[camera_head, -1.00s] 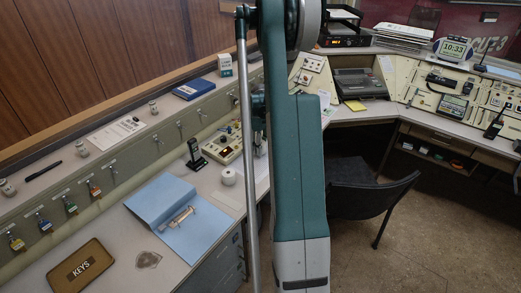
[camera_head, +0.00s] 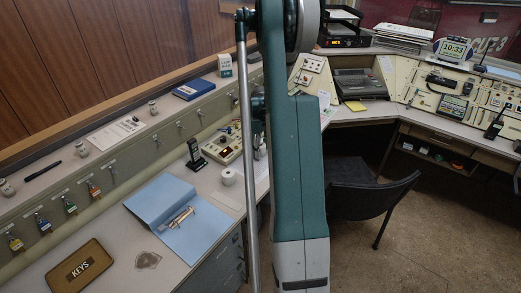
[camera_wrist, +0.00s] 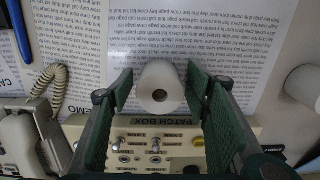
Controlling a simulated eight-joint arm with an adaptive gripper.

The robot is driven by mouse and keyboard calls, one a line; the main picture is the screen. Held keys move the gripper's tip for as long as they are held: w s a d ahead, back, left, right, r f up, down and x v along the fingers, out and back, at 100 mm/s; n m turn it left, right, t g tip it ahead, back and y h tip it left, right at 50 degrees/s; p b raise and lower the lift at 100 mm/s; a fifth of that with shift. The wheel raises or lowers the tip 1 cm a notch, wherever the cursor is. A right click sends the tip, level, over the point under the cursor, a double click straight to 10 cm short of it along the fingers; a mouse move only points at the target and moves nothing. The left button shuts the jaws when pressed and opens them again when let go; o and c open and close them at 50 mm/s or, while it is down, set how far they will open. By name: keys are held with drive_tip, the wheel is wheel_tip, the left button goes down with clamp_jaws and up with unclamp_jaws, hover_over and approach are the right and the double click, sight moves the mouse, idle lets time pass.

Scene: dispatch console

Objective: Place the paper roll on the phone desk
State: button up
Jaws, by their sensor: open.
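In the wrist view, a white paper roll (camera_wrist: 160,87) lies between the two green-padded fingers of my gripper (camera_wrist: 161,100). Its end with a dark hole faces the camera. The gripper is open, with a visible gap on each side of the roll. A second white roll (camera_wrist: 304,86) is at the right edge of the wrist view. In the head view, a white roll (camera_head: 229,177) stands on the desk (camera_head: 112,228), left of my arm. My arm hides most of the gripper and the roll between its fingers there. I cannot tell which surface is the phone desk.
A beige patch box (camera_wrist: 178,144) is close below the roll in the wrist view. A corded handset (camera_wrist: 24,140) is at left, and printed sheets (camera_wrist: 225,40) lie beneath. The head view shows a blue folder (camera_head: 180,217), a black cordless phone (camera_head: 195,153) and a chair (camera_head: 362,187).

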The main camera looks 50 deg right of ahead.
drive_tip(key=shift+r, duration=0.15)
wheel_tip(320, 180, up, 12)
drive_tip(key=shift+p, duration=1.15)
